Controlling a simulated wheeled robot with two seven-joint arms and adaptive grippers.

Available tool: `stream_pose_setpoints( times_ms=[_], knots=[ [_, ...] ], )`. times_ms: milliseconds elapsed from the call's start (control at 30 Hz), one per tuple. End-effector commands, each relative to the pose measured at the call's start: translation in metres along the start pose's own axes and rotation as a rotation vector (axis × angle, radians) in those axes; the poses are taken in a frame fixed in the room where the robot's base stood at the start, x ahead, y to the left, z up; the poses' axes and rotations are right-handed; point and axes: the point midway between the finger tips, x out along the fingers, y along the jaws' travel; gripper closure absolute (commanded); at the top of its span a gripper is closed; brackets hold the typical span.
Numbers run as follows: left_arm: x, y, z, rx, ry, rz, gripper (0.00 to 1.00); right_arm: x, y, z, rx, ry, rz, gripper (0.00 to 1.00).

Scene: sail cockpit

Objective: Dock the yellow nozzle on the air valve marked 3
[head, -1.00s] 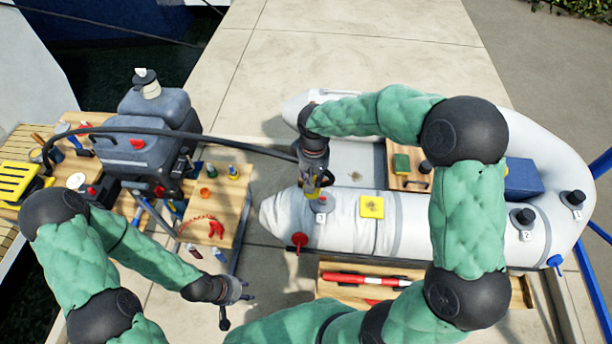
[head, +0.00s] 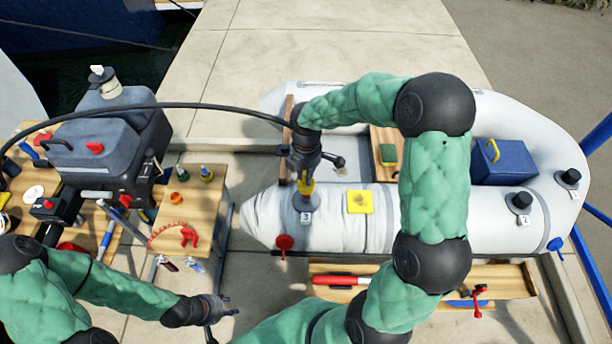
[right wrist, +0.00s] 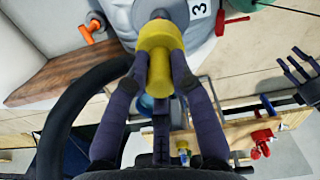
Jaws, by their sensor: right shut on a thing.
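The yellow nozzle (head: 306,187) is in my right gripper (head: 305,178), which is shut on it, at the end of a black hose (head: 190,106). In the head view the nozzle stands nearly upright over the grey air valve (head: 307,203) beside the label 3 (head: 306,217). In the right wrist view the nozzle (right wrist: 158,58) sits between my fingers, and its tip meets or nearly meets the valve (right wrist: 150,10); whether it is seated I cannot tell. My left gripper (head: 222,318) is open and empty, low at the left; it also shows in the right wrist view (right wrist: 298,72).
Valves marked 2 (head: 521,201) and 1 (head: 569,178) stand further right on the boat's grey tube (head: 420,215). A yellow patch (head: 360,202) and a red-handled fitting (head: 284,243) are close to valve 3. A wooden bench (head: 203,215) with tools stands left.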

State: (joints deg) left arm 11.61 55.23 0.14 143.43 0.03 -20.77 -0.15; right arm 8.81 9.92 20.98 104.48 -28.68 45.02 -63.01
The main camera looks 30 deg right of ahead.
Motion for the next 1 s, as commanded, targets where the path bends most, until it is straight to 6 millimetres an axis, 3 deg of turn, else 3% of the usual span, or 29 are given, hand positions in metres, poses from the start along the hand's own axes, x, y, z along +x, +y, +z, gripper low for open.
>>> stream_pose_setpoints(
  times_ms=[633, 1000],
  knots=[
    [0.043, -0.015, -0.002, 0.0, 0.0, 0.0, 0.6, 0.051, -0.001, 0.0, 0.001, 0.0, -0.001, 1.0],
    [0.047, -0.017, -0.002, 0.0, 0.0, 0.0, 0.6, 0.057, 0.0, 0.0, 0.001, 0.0, -0.001, 1.0]
  ],
)
